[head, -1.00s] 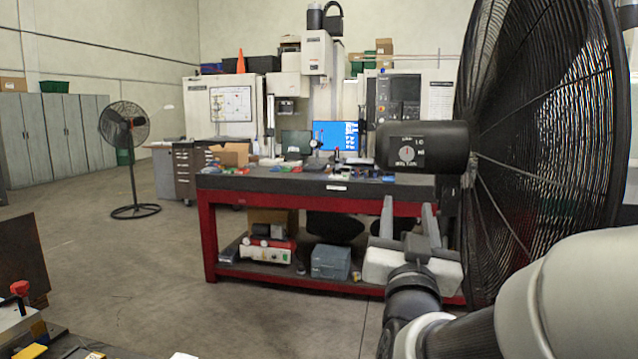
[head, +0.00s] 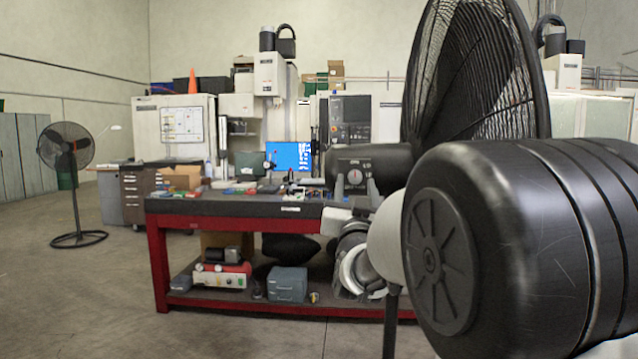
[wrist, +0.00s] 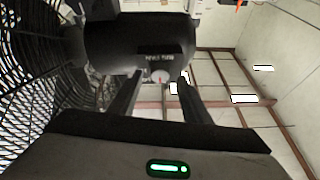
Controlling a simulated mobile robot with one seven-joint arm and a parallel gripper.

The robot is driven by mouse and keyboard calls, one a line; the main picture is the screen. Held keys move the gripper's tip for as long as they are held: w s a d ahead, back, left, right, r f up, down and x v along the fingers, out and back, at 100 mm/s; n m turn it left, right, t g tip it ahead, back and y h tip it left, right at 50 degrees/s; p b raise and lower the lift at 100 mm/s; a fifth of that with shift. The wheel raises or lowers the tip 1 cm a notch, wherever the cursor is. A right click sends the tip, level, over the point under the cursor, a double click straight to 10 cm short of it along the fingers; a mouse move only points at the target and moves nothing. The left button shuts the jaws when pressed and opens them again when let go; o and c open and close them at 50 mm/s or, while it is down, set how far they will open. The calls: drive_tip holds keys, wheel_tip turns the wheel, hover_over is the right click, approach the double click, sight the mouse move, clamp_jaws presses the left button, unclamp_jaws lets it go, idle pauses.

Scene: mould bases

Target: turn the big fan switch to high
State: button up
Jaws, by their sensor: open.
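The big fan's black cage (head: 475,85) stands at the right, with its dark motor housing (head: 312,172) in front of my gripper. The switch, a small pale round knob (head: 354,177), sits on the housing's labelled panel. Its setting is too small to read. My gripper (head: 357,186) is open and empty, its two fingers raised towards the panel, one on each side of the knob in the picture. In the wrist view the knob (wrist: 160,76) shows between the fingertips (wrist: 160,82), under the housing (wrist: 125,42). Contact cannot be told.
A red-framed workbench (head: 235,208) with small items and a monitor (head: 290,156) stands behind my arm. A smaller fan (head: 66,150) stands at the far left. The floor (head: 85,290) at the left is clear. My arm covers much of the right side.

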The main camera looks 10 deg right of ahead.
drive_tip(key=shift+w+d+r, duration=0.2)
drive_tip(key=shift+w+r, duration=0.1)
drive_tip(key=shift+w, duration=0.35)
drive_tip(key=c, duration=1)
drive_tip(key=shift+c, duration=0.2)
